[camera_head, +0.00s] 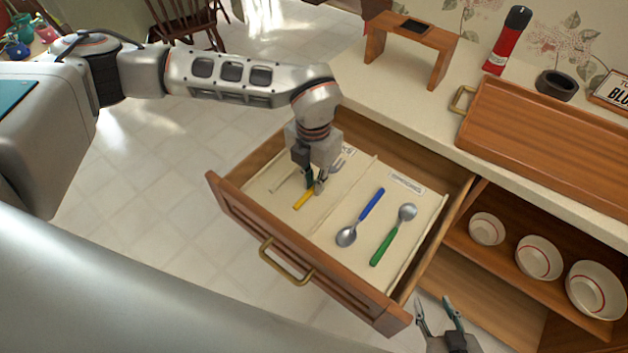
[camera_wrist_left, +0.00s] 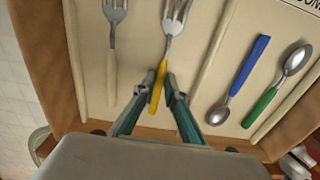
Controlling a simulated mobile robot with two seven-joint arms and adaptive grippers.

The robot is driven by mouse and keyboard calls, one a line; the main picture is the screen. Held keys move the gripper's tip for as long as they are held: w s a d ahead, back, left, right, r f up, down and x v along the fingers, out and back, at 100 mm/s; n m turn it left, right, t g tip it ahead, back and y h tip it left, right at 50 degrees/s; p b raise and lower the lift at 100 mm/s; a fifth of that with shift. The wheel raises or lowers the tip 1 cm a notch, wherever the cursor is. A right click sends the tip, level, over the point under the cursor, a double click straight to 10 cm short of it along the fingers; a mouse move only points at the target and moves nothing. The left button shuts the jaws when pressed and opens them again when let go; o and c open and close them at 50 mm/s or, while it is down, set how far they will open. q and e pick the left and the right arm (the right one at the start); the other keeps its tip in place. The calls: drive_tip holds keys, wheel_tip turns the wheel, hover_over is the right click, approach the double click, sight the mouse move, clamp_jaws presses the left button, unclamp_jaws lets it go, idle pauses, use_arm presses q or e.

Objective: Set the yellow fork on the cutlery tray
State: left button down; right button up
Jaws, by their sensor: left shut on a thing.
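The yellow fork (camera_head: 303,200) is in the left compartment of the cream cutlery insert (camera_head: 330,222) in the open drawer. My left gripper (camera_head: 316,186) points down into that compartment. In the left wrist view its fingers (camera_wrist_left: 157,84) are shut on the fork's yellow handle (camera_wrist_left: 155,101), with the metal tines (camera_wrist_left: 175,22) pointing away. I cannot tell if the fork touches the bottom. A brown wooden tray (camera_head: 545,118) with a brass handle lies on the counter. My right gripper (camera_head: 433,303) is open and empty at the bottom, right of the drawer front.
A white-handled fork (camera_wrist_left: 112,50) lies left of the yellow one. A blue-handled spoon (camera_head: 361,217) and a green-handled spoon (camera_head: 392,236) lie in the right compartment. Several bowls (camera_head: 538,259) stand on the shelf.

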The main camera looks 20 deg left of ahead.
use_arm(q)
drive_tip(key=shift+f, duration=0.1)
drive_tip(key=c, duration=2.1)
unclamp_jaws()
drive_tip(key=shift+r, duration=0.35)
wheel_tip(320, 180, up, 12)
drive_tip(key=shift+f, duration=0.1)
